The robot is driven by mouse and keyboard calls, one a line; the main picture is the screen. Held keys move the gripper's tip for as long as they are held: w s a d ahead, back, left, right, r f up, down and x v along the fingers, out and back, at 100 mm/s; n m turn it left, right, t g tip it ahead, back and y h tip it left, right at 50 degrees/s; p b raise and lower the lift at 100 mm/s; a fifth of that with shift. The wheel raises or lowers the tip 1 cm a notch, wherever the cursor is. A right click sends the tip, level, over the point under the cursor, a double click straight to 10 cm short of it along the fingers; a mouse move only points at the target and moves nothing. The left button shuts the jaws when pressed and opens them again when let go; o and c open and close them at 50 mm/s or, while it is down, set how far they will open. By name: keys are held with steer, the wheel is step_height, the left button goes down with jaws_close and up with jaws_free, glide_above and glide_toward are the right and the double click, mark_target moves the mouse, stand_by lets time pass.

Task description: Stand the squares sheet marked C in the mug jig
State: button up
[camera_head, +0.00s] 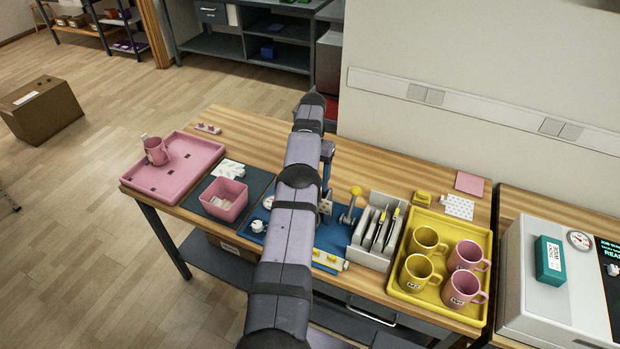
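My arm crosses the middle of the view and hides much of the work area. My gripper (326,188) points down behind the arm, and its fingers are too small and covered to read. A small pale sheet with dark marks (325,206) shows just below it; I cannot tell if it is gripped or read any letter on it. The blue jig base (333,236) lies under and beside the arm, with a yellow-knobbed lever (351,203) at its right. A grey slotted rack (364,235) holds several upright thin pieces. A white dotted sheet (459,207) lies flat behind the yellow tray.
A yellow tray (399,291) at right holds yellow and pink mugs. A pink tray (199,150) with a pink mug (156,151) and a pink bin (224,199) stand at left. A pink sheet (469,183) lies at the back right. A white machine (545,300) stands at far right.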

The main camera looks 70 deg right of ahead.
steer(key=shift+r, duration=0.2)
stand_by(0.4)
steer(key=shift+r+p, duration=2.65)
steer(key=shift+r, duration=0.15)
